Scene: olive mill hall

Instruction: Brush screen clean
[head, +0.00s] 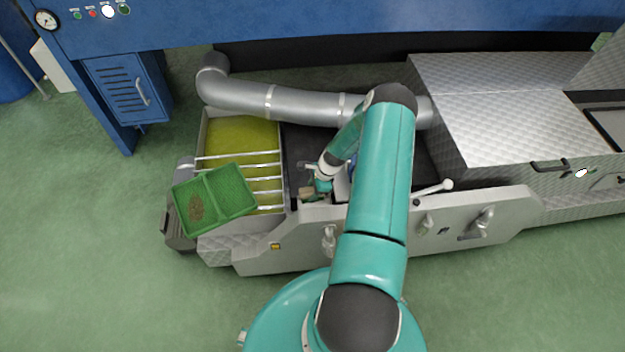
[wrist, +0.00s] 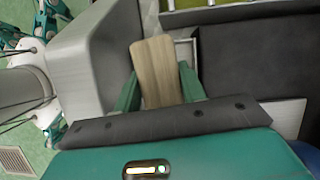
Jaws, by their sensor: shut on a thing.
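My gripper (head: 314,190) is low over the near side of the machine's open bay. In the wrist view my gripper (wrist: 160,75) has its two green fingers on either side of a flat wooden piece, seemingly the brush (wrist: 155,62). The brush also shows in the head view as a small tan block (head: 306,194). Its bristles are hidden, so I cannot tell whether it touches anything. The dark surface in the bay, probably the screen (head: 300,145), lies beside and beyond my gripper; my arm covers part of it. It also shows in the wrist view (wrist: 238,65).
A green two-part crate (head: 235,188) with brown matter in one half overhangs the left end. An olive-yellow basin (head: 240,135) with metal bars adjoins the bay. A silver pipe (head: 285,101) runs behind. A steel front wall (head: 290,240) with handles stands nearest me.

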